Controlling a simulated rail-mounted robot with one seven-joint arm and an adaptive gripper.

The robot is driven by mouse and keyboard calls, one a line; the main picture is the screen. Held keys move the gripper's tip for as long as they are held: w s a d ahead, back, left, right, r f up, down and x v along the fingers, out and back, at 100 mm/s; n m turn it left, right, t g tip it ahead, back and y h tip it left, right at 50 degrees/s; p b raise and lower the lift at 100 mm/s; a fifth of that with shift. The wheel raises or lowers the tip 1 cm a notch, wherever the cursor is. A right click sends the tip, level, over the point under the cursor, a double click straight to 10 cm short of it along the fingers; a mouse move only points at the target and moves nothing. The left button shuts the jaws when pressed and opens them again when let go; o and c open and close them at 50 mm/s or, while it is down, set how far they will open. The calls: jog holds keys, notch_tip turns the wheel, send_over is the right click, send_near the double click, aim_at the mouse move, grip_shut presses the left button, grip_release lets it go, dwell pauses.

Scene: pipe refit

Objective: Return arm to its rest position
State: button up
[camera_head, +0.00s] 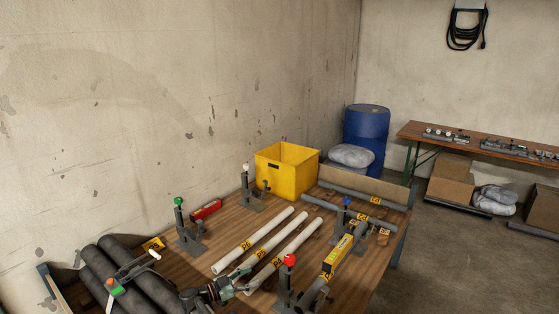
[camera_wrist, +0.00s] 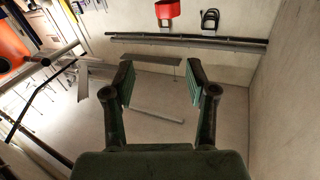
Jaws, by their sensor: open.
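My gripper (camera_wrist: 160,82) shows in the wrist view with its two dark green-grey fingers wide apart. Nothing is between them, and a pale surface lies beyond. In the head view, a dark jointed part with greenish tips (camera_head: 228,288), which appears to be my gripper, is at the lower middle, over the near part of the wooden workbench (camera_head: 180,264). It is close to the near ends of several white pipes (camera_head: 258,241) with yellow number labels. I cannot tell from this view whether it touches them. The rest of my arm is mostly out of view.
Upright clamps with green (camera_head: 179,201), white (camera_head: 245,167), blue (camera_head: 347,201) and red (camera_head: 289,260) knobs stand on the bench. A yellow crate (camera_head: 287,172) is at its back. Dark thick cylinders (camera_head: 103,272) lie at lower left. A blue barrel (camera_head: 366,127) stands behind.

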jog(key=w+d+r+n+t+y, duration=0.5)
jog(key=w+n+t+y, duration=0.4)
jog(key=y, duration=0.5)
jog(key=s+d+f+n+g+y, duration=0.3)
jog(key=s+d+f+g, duration=0.15)
jog(key=s, duration=0.25)
jog(key=s+d+f+n+g+y, duration=0.3)
jog(key=s+f+g, duration=0.25)
jog(key=s, duration=0.25)
jog(key=s+d+f+m+g+h, duration=0.1)
jog(key=s+d+f+g+h, duration=0.2)
jog(key=s+d, duration=0.65)
jog(key=s+d+f+m+g+h, duration=0.15)
jog(key=s+d+g, duration=0.4)
jog(key=s, duration=0.65)
jog(key=s+f+g+b, duration=0.1)
jog(key=s+f+g, duration=0.2)
jog(key=s+f, duration=0.8)
jog(key=s+f+g+b, duration=0.2)
jog(key=s+f, duration=0.9)
jog(key=s, duration=0.7)
jog(key=shift+s+d+f+n+g, duration=0.25)
jog(key=shift+s+f+n+g, duration=0.15)
jog(key=shift+g, duration=0.35)
